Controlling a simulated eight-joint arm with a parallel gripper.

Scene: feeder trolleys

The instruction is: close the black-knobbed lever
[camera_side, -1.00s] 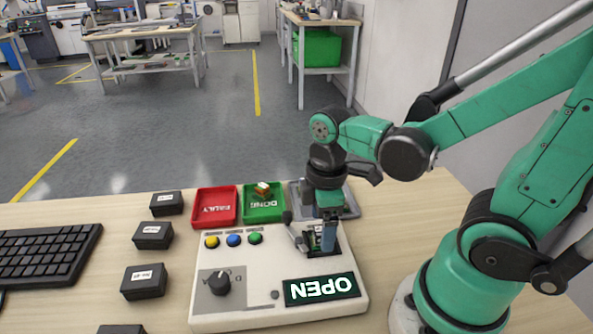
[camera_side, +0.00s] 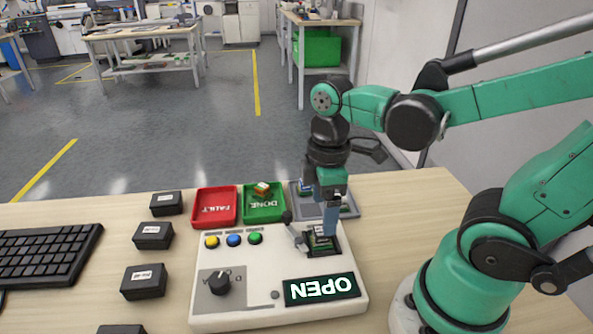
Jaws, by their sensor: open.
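A white test box (camera_side: 215,286) stands on the table and its display (camera_side: 321,288) reads OPEN. A lever with a black knob (camera_side: 287,217) stands at the left of the socket (camera_side: 323,240) at the box's back right; the lever is raised and tilted. A small green board appears to lie in the socket. My gripper (camera_side: 329,222) is above the socket, to the right of the black knob, with its fingers pointing down. It is open and seems to hold nothing; its far finger is partly hidden.
Behind the box are a red FAULT tray (camera_side: 199,220), a green DONE tray (camera_side: 249,217) with a small item, and a grey tray (camera_side: 349,211). Several black boxes (camera_side: 144,281) and a keyboard (camera_side: 45,255) are at the left.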

